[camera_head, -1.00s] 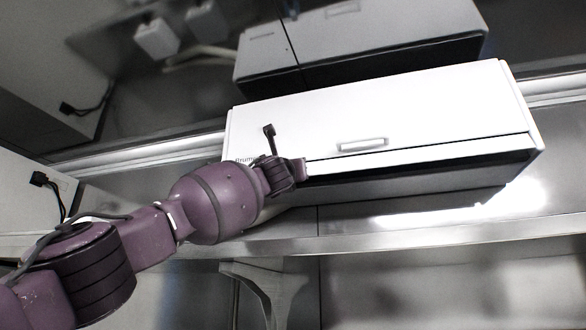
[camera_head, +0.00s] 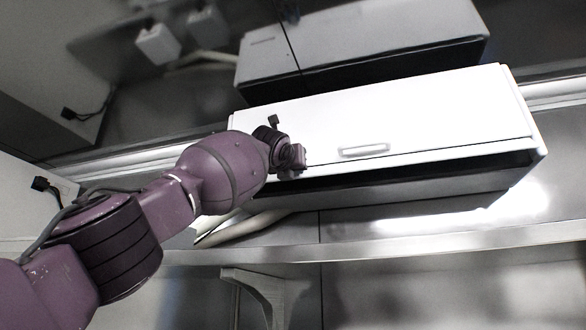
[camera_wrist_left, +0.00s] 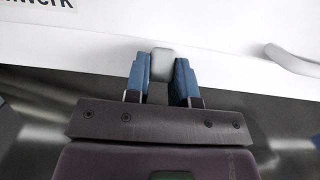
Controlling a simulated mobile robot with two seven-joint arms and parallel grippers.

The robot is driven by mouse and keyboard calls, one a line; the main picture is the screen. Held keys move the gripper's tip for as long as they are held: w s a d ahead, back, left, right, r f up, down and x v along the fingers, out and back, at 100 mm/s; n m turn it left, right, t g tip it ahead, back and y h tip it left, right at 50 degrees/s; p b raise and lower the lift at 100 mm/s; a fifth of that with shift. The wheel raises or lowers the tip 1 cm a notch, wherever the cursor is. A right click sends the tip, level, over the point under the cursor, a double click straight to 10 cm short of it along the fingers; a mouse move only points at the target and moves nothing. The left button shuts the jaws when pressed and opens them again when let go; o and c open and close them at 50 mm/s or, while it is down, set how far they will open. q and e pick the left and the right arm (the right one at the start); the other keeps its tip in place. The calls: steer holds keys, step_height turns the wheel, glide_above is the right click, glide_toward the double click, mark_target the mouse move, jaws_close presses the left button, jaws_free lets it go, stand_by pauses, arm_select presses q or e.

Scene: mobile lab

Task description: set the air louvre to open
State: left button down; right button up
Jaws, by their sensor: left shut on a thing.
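A white panel (camera_head: 400,110) with a pale bar handle (camera_head: 363,150) forms the front of a box on the bench; I take it to be the louvre. A dark opening (camera_head: 420,172) runs below its lower edge. My left gripper (camera_head: 298,160) is at the panel's lower left. In the left wrist view, my blue-fingered gripper (camera_wrist_left: 161,78) is shut on a small grey knob (camera_wrist_left: 161,66) at the white panel's edge (camera_wrist_left: 90,52). Part of the handle (camera_wrist_left: 290,60) shows to the right there. My arm hides the box's left end. My right gripper is not in view.
A grey cabinet (camera_head: 400,35) stands behind the box. A metal ledge (camera_head: 430,240) runs in front, with a bracket (camera_head: 270,292) beneath. A cable with a dark plug (camera_head: 40,184) is at the left. Bare metal surface lies right of my arm, before the box.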

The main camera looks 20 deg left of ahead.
arm_select(q)
steer(key=shift+r, duration=0.15)
stand_by(0.3)
steer(key=c, duration=1)
jaws_free()
steer(key=shift+o, duration=0.2)
steer(key=s+f+b, duration=0.2)
steer(key=s+b, duration=0.3)
steer(key=s, duration=0.5)
steer(key=shift+s, duration=0.35)
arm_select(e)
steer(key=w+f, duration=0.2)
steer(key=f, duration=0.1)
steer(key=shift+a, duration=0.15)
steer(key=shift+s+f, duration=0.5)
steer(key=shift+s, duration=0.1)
